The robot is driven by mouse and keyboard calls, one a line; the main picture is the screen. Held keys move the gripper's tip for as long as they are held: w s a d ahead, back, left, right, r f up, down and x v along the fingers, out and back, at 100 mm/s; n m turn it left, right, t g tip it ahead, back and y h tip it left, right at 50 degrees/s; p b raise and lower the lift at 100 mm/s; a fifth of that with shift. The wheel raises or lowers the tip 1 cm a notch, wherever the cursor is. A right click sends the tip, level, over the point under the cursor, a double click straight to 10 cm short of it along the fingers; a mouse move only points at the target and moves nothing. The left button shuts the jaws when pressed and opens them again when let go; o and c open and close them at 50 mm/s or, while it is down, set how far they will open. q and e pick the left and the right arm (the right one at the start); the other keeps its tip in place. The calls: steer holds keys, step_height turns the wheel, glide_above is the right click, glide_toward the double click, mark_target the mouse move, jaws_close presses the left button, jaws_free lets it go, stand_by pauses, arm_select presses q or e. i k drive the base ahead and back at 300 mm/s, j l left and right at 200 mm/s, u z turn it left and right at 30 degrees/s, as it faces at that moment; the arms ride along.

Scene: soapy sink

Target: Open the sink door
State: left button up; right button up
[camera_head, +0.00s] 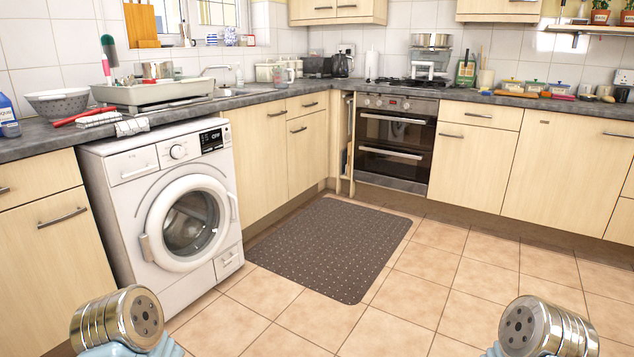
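The sink (228,92) is set in the left counter, with its tap (214,70) behind it. Below it is a tall pale wood cupboard door (258,160), right of the washing machine. This door looks shut, and its bar handle (276,114) is near the top. To its right is another shut door (305,155) under a drawer front. Rounded metal ends of my arms show at the bottom left and bottom right, well away from the doors. No gripper fingers are visible.
A white washing machine (180,210) stands left of the sink door. A dark dotted mat (335,245) lies on the tiled floor before the cupboards. A double oven (396,140) is at the back. The floor (440,290) is otherwise clear.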

mark_target(259, 131)
steer(key=i, duration=2.95)
